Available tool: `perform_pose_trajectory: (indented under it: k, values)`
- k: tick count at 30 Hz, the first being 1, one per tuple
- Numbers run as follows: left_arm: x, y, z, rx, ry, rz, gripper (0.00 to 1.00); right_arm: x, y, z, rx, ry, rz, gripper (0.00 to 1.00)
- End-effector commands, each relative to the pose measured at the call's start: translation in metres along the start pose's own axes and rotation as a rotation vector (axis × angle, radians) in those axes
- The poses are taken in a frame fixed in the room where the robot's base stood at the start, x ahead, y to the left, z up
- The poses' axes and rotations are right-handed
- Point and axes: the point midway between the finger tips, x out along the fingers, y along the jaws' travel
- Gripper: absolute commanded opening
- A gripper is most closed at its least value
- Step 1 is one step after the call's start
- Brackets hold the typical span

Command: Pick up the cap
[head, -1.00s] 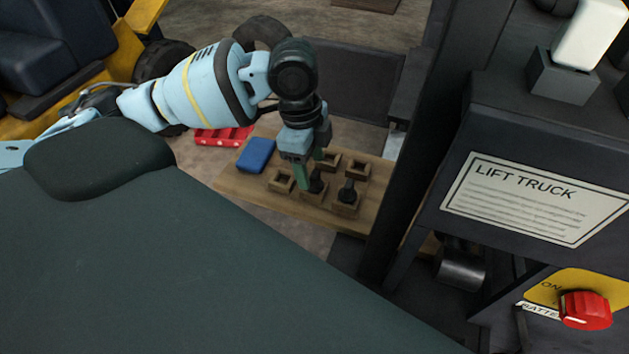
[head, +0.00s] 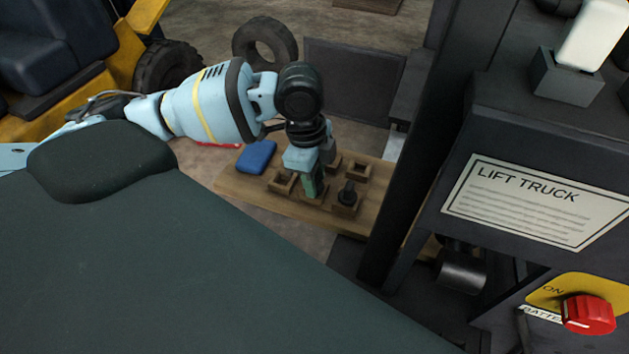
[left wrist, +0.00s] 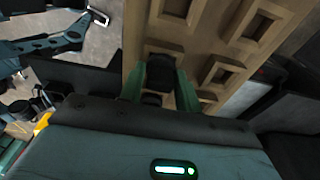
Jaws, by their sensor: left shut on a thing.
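My left gripper (head: 314,184) reaches down over the front middle square socket of a wooden board (head: 245,193). Its green fingers are shut on a dark cap, which they mostly hide in the head view. In the left wrist view, the cap (left wrist: 157,74) shows as a dark shape between the two green fingers (left wrist: 160,88). Whether it still touches its socket cannot be told. My right gripper is not in view.
Other sockets (head: 281,181) on the board look empty. A blue cloth-like block (head: 256,156) lies on its left end. A dark upright post (head: 400,170) stands close on the right, beside the LIFT TRUCK panel (head: 525,198). A tyre (head: 265,42) lies behind.

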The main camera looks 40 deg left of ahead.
Motion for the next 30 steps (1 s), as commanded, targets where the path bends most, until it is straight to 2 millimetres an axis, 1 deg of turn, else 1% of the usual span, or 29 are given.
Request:
perform_pose_trajectory:
  k: [5, 8, 11, 18, 21, 25, 30]
  values:
    - [-0.001, 0.000, 0.000, 0.000, 0.000, -0.001, 0.00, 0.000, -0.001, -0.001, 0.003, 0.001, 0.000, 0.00]
    - [-0.006, -0.001, -0.001, 0.000, 0.001, -0.003, 0.00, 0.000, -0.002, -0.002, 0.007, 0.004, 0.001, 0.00]
    - [-0.018, -0.001, -0.003, 0.001, 0.002, -0.004, 0.00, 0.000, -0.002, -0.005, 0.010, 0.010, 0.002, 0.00]
    - [-0.064, -0.001, -0.009, 0.001, 0.003, -0.005, 0.00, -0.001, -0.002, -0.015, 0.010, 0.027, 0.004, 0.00]
    - [-0.080, -0.001, -0.010, 0.001, 0.002, -0.003, 0.00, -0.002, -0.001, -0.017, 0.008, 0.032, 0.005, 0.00]
    - [-0.094, -0.001, -0.012, 0.000, 0.001, -0.001, 0.00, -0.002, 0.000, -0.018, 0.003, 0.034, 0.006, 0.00]
    - [-0.100, 0.000, -0.012, 0.000, 0.001, 0.002, 0.00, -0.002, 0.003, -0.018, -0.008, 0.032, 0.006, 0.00]
